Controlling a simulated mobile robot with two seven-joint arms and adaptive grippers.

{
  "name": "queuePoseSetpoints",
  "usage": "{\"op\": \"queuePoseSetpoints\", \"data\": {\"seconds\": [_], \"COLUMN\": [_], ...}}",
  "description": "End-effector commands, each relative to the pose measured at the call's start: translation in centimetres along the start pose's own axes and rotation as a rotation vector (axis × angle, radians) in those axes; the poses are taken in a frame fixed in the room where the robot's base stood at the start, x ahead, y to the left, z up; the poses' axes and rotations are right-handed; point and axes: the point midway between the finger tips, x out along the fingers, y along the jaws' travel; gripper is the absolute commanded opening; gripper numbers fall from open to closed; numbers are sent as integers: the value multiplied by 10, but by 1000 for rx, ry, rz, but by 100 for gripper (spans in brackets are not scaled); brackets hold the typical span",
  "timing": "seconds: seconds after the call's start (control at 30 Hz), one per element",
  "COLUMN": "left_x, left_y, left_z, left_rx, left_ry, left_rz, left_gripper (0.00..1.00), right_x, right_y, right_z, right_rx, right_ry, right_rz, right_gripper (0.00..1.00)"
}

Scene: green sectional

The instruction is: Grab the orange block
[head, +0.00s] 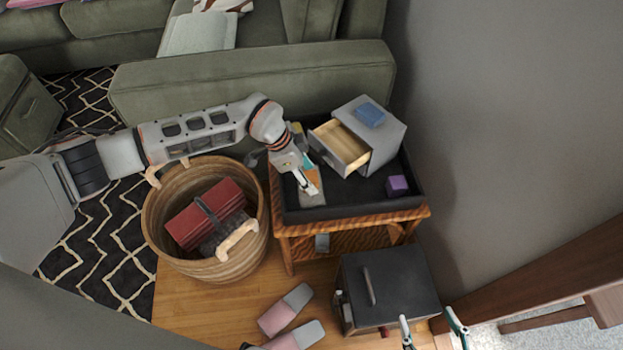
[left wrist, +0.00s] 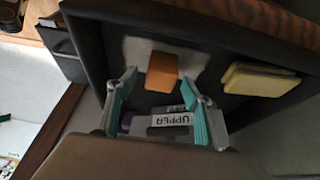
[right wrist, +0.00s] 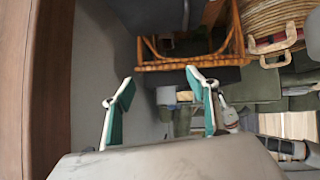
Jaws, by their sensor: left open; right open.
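The orange block (left wrist: 162,71) lies on a pale grey patch in the dark tray (left wrist: 85,40) in the left wrist view. It also shows in the head view as a small orange piece (head: 313,175) beside my left gripper, partly hidden by it. My left gripper (head: 309,187) is open and points down over the tray. In the left wrist view its fingertips (left wrist: 161,78) stand apart on either side of the block; whether they touch it I cannot tell. My right gripper (head: 427,318) is open and empty at the bottom of the head view, away from the tray (head: 350,208).
A wicker basket (head: 160,238) and dark cabinet (head: 400,283) stand nearby.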

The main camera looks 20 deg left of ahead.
Motion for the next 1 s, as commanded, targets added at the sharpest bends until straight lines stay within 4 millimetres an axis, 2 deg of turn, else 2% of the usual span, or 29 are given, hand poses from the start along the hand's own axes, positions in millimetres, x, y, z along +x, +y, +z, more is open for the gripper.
{"op": "queuePoseSetpoints", "data": {"seconds": [0.03,0.07,0.2,0.33,0.47,0.5,0.77,0.87,1.0], "left_x": [15,17,16,13,13,14,14,11,-6], "left_y": [3,3,0,-1,-1,-1,0,-1,-3], "left_z": [5,4,1,0,0,0,0,-1,-10], "left_rx": [-4,-3,0,1,0,0,0,0,2], "left_ry": [-5,-4,0,1,1,1,0,0,4], "left_rz": [9,8,0,-2,-2,-1,0,-2,-8], "left_gripper": [51,51,51,48,14,9,9,9,9], "right_x": [2,3,7,6,6,6,6,5,3], "right_y": [-4,-6,-9,-7,-6,-7,-10,-8,1], "right_z": [-1,-7,-29,-33,-29,-28,-17,-21,-34], "right_rx": [13,18,34,33,31,31,31,28,11], "right_ry": [8,21,70,75,68,64,43,49,66], "right_rz": [-8,-11,-16,-12,-10,-11,-15,-12,3], "right_gripper": [58,58,58,58,58,58,58,58,58]}}
